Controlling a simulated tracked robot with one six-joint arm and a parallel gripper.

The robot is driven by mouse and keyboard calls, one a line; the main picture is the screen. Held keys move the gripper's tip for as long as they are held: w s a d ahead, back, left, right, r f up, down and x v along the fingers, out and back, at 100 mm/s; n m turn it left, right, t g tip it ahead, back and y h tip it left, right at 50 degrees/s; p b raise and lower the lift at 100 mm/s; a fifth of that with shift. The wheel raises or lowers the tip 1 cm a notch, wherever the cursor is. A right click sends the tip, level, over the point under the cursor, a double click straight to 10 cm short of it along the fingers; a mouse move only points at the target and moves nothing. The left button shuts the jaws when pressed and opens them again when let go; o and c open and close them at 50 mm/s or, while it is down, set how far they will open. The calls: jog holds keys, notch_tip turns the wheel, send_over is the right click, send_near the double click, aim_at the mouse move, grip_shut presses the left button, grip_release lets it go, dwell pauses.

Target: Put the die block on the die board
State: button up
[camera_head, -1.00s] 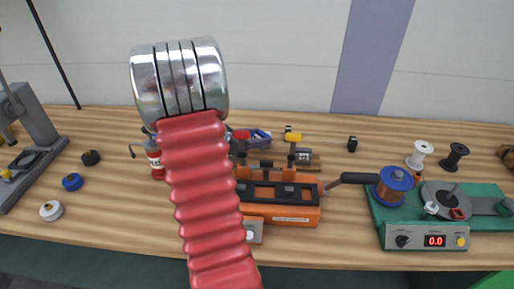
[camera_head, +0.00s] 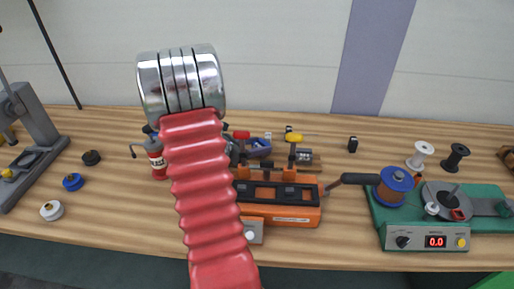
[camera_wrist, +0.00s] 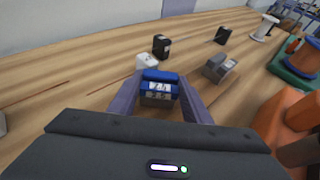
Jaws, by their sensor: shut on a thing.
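My gripper (camera_wrist: 159,80) is shut on a small block with a blue top, the die block (camera_wrist: 160,76). The block has a white number label on its near face and a grey lower part. In the head view my arm covers most of the gripper; the bluish fingers (camera_head: 259,147) show just right of it, behind the orange unit. I cannot tell which thing is the die board; an orange unit with dark slots (camera_head: 308,194) stands in front of the gripper.
In the wrist view a white block (camera_wrist: 147,62), a black block (camera_wrist: 161,45) and a grey block (camera_wrist: 216,67) stand beyond the gripper. A green machine (camera_head: 377,213) with a blue spool (camera_head: 391,187) stands at right. A red bottle (camera_head: 157,160) stands left of my arm.

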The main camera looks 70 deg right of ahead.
jog(key=o, duration=1.5)
jog(key=shift+f, duration=0.1)
jog(key=shift+w+a+r, duration=0.25)
jog(key=shift+a+r, duration=0.1)
jog(key=v, duration=1.1)
jog(key=shift+w, duration=0.1)
